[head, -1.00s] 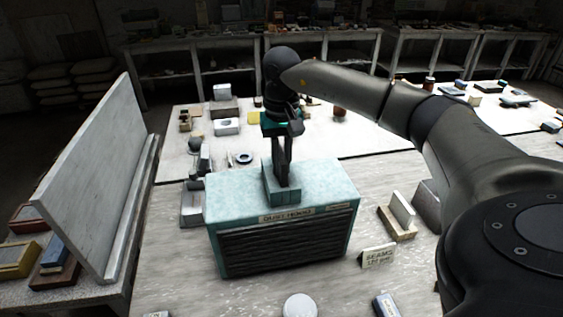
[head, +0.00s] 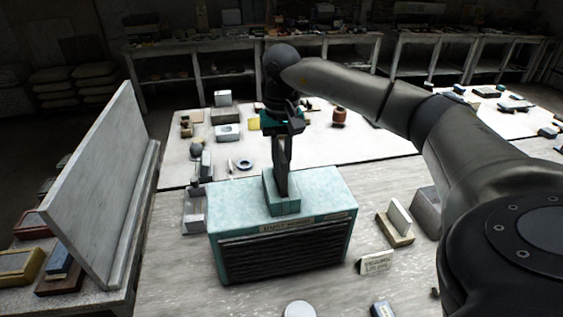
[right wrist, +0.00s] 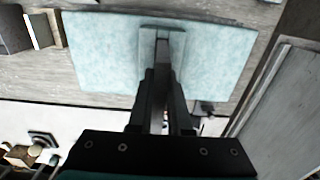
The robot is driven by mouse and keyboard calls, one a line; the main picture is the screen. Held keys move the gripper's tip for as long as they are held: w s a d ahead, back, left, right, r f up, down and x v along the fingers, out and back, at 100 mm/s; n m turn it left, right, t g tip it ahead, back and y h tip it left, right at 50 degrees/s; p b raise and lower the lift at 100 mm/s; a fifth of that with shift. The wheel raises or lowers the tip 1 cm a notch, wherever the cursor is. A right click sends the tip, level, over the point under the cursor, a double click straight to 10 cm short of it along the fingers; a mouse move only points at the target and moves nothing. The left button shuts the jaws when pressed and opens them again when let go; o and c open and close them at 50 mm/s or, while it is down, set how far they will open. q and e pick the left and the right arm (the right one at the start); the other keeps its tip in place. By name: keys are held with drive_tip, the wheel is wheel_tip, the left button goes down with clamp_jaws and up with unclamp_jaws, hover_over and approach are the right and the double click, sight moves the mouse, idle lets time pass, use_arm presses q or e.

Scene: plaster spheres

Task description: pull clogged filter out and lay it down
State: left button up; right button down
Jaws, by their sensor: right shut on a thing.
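A teal box with a dark louvred front and a label, the dust hood (head: 320,195), stands on the bench. A raised teal collar (head: 284,206) sits on its top. My right gripper (head: 282,188) points straight down at this collar, with its dark fingers close together. In the right wrist view, the fingers (right wrist: 161,112) are shut on a thin grey upright piece that looks like the filter (right wrist: 160,88), above the pale teal top. How much of the filter is inside the collar is hidden by the fingers. My left gripper is not in view.
A tall grey board (head: 95,185) leans at the left. A small sign (head: 375,262) and a white slab in a wooden holder (head: 397,222) stand right of the hood. A white round thing (head: 299,309) lies in front. Small items clutter the bench behind.

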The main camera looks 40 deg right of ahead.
sight(282, 154)
drive_tip(key=shift+r+p, duration=1.35)
drive_tip(key=shift+r, duration=0.55)
